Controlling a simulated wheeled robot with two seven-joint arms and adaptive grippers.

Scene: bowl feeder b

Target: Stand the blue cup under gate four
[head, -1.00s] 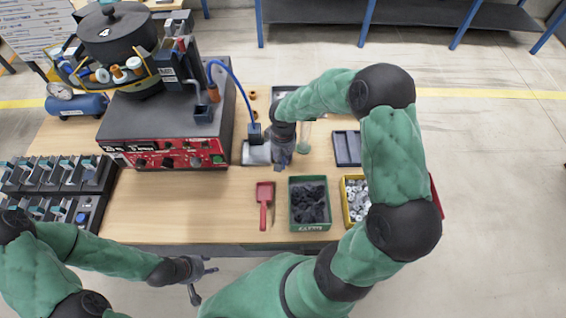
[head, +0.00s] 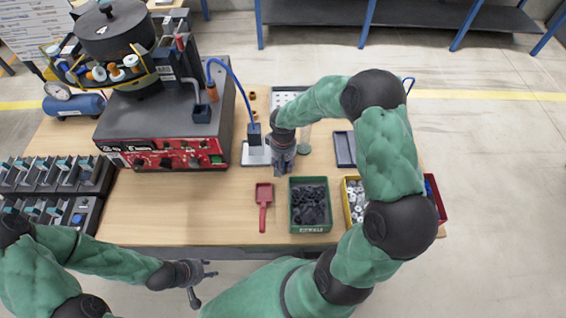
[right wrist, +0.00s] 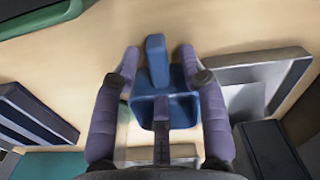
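The blue cup (right wrist: 180,108) shows in the right wrist view as a square-mouthed cup with a tab pointing up in the picture. The two fingers of my right gripper (right wrist: 159,62) stand apart on either side of it. I cannot tell whether they touch its walls. In the head view my right gripper (head: 282,170) points down at the table, right of a grey plate; the cup is hard to make out there. My left gripper (head: 199,280) has its fingers spread, is empty, and hangs in front of the table. No gate number is readable.
A red-fronted feeder (head: 165,153) with a black bowl stands left. A blue block (head: 254,134) with a hose stands over the grey plate (head: 256,156). A red scoop (head: 264,205), green bin (head: 309,228) and yellow bin (head: 347,207) line the front. Table left of the scoop is clear.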

